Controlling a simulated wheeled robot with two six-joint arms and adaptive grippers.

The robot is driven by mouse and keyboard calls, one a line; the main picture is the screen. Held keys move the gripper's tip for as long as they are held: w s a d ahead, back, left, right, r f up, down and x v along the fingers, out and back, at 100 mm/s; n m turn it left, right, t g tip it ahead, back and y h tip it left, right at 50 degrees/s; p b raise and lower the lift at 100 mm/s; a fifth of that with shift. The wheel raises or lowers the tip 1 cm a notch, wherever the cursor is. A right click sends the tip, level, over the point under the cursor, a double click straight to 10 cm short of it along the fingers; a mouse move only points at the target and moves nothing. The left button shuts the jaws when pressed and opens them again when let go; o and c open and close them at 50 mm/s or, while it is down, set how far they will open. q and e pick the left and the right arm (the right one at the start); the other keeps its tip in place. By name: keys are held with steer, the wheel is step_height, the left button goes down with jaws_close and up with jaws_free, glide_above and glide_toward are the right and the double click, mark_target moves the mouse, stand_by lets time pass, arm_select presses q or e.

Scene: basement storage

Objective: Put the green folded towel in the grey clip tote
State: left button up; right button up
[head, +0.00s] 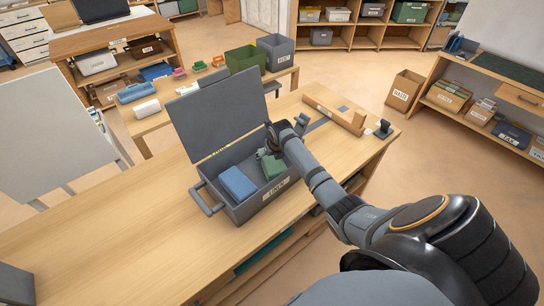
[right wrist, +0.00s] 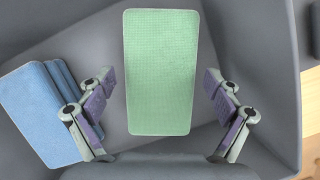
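The grey clip tote (head: 240,213) stands on the wooden table with its lid (head: 215,115) swung up open. The green folded towel (head: 272,165) is inside the tote, in its right part; it also shows in the right wrist view (right wrist: 161,70). My right gripper (head: 265,153) reaches into the tote over the towel. Its fingers (right wrist: 160,98) are open, one on each side of the towel, with gaps between them and its edges. A blue folded stack (head: 237,184) lies in the left part of the tote. My left gripper is not in view.
A wooden tray (head: 333,112) lies on the table right of the tote. A lower table behind holds a green bin (head: 245,59), a grey bin (head: 276,50) and small items. The raised lid stands along the tote's far side.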

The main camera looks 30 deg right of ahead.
stand_by(0.3)
steer(key=shift+r, duration=0.25)
steer(key=v, duration=1.2)
steer(key=shift+r, duration=0.35)
